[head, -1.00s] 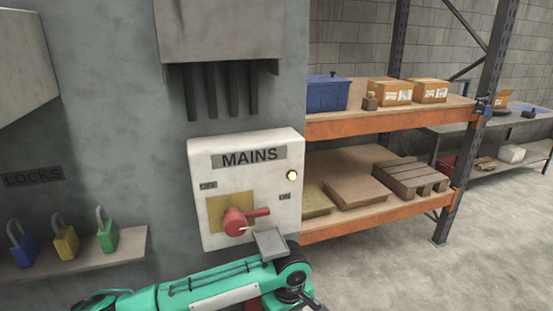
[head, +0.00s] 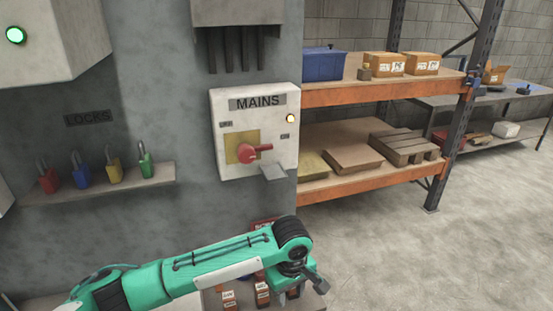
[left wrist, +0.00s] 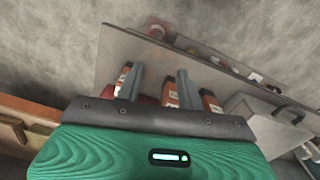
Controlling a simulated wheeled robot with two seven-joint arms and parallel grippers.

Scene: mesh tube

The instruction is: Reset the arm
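My left arm, green with black joints, comes in from the left in the head view and bends down at its wrist. Its gripper is mostly hidden below the wrist there. In the left wrist view my left gripper (left wrist: 160,69) has its two grey fingers apart, with no held object visible between them. The MAINS box (head: 257,132) is on the grey wall above the arm. A small lamp (head: 290,118) glows on the box. My right gripper is not in view.
A wall shelf (head: 97,187) holds several coloured padlocks under a LOCKS label. Below my arm is a surface with several orange-red labelled items (head: 262,292). An orange storage rack (head: 385,91) with boxes stands right. Open floor (head: 380,265) lies in front of it.

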